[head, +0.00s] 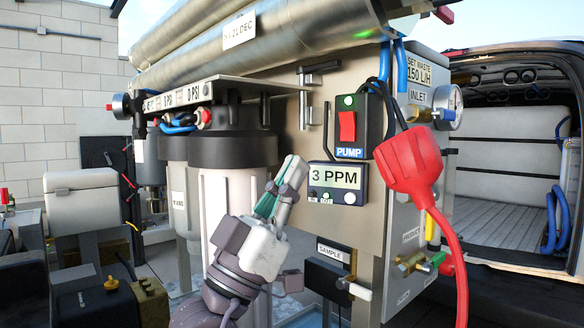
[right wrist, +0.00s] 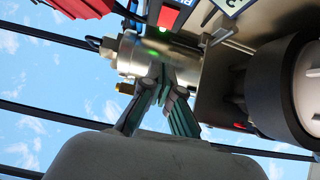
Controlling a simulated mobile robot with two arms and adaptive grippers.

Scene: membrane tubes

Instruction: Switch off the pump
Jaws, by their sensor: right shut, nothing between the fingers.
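The pump switch (head: 347,126) is a red rocker in a dark box, with a lit green lamp above it and a blue PUMP label (head: 349,153) below it. Which way the rocker is tipped is hard to tell. My right gripper (head: 289,175) is shut and empty, below and left of the switch, left of the 3 PPM meter (head: 335,182), and apart from the switch. In the right wrist view the fingertips (right wrist: 163,84) are close together, and part of the red switch (right wrist: 168,18) shows at the top edge. My left gripper is not in view.
A red plug (head: 408,160) with a thick cable hangs right of the switch box. A black-capped filter housing (head: 233,147) stands left of my gripper, and a lever valve (head: 306,95) is above it. Steel tubes (head: 254,45) run overhead. A sample valve (head: 338,278) sits below.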

